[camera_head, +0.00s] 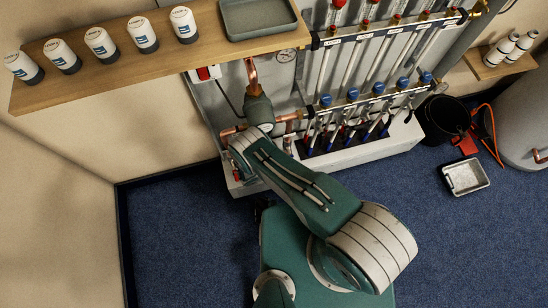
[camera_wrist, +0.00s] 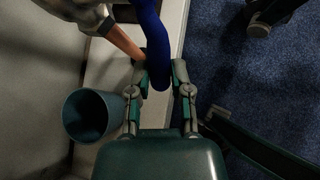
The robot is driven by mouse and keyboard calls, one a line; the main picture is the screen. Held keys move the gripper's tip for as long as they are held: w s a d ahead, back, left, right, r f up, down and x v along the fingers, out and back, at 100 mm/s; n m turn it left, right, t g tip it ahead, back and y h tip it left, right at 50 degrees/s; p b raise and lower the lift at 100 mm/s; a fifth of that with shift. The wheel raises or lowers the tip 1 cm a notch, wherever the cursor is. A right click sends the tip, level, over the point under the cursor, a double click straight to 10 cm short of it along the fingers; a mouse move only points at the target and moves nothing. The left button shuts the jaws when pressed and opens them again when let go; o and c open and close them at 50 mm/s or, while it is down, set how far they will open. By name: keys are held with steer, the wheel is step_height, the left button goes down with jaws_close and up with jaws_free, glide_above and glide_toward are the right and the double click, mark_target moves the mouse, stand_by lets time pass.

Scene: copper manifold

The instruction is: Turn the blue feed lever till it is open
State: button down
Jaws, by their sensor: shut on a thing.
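The blue feed lever (camera_wrist: 153,40) shows in the wrist view as a thick blue handle coming down from the top edge, with its end between my two fingers. My gripper (camera_wrist: 160,78) is shut on this lever, one finger on each side. A copper pipe (camera_wrist: 124,42) and a grey metal body (camera_wrist: 75,10) lie just left of the lever. In the head view my arm covers the lever and my gripper, near the copper pipework left of the manifold (camera_head: 340,42). How far the lever is turned cannot be told.
A teal bucket (camera_wrist: 88,117) stands left of my gripper in the wrist view. In the head view a wooden shelf (camera_head: 190,47) with white-and-dark cups overhangs the left. A black bucket (camera_head: 440,122) and a grey tray (camera_head: 465,177) stand right. The blue carpet (camera_head: 190,245) is clear at lower left.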

steer(key=shift+f, duration=0.2)
stand_by(0.5)
steer(key=c, duration=0.5)
jaws_free()
steer(key=shift+h, duration=0.3)
steer(key=shift+c, duration=0.2)
steer(key=v, duration=1.2)
